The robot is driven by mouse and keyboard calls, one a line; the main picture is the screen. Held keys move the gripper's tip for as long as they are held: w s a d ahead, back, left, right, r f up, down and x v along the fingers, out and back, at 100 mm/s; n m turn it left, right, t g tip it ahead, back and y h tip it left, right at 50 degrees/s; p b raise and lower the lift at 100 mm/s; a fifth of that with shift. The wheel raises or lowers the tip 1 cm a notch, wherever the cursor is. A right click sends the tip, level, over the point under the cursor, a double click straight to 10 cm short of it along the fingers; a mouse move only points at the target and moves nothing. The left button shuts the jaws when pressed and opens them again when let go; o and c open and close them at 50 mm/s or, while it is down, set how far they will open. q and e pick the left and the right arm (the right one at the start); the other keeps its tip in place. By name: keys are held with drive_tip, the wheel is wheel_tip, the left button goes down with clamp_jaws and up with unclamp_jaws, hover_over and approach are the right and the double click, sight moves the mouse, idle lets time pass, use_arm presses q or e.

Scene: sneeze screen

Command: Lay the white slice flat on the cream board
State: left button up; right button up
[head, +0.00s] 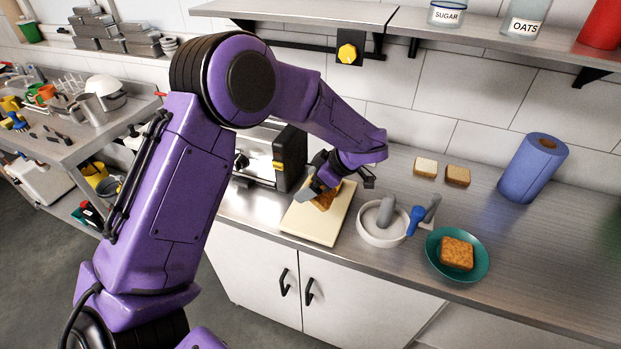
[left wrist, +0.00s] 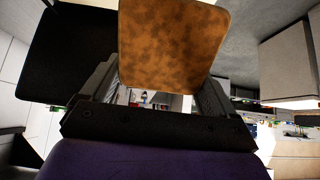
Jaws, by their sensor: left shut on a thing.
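My left gripper (head: 320,188) is over the cream board (head: 306,224) and is shut on a brown toasted slice (head: 325,201). That slice fills the upper middle of the left wrist view (left wrist: 172,42), between my fingers. In the head view the gripper partly hides it, and I cannot tell whether it touches the board. The white slice (head: 426,167) lies on the steel counter at the back, right of the board, away from my gripper. My right gripper is not in view.
A tan slice (head: 457,175) lies beside the white slice. A teal plate (head: 435,262) holds another toasted slice (head: 457,253). A white bowl (head: 371,236) stands right of the board. A toaster (head: 266,157) is behind left; a blue paper roll (head: 531,168) stands far right.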

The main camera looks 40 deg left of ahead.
use_arm(q)
drive_tip(key=shift+s+f+b, duration=0.1)
drive_tip(key=shift+f+b, duration=1.15)
drive_tip(key=shift+f, duration=2.2)
drive_tip(key=o, duration=0.8)
drive_tip(key=shift+r, duration=0.1)
drive_tip(key=b+v, duration=0.2)
drive_tip(key=v, duration=0.8)
drive_tip(key=shift+d+r+b, duration=0.1)
drive_tip(key=shift+d+b, duration=0.1)
drive_tip(key=shift+b, duration=0.1)
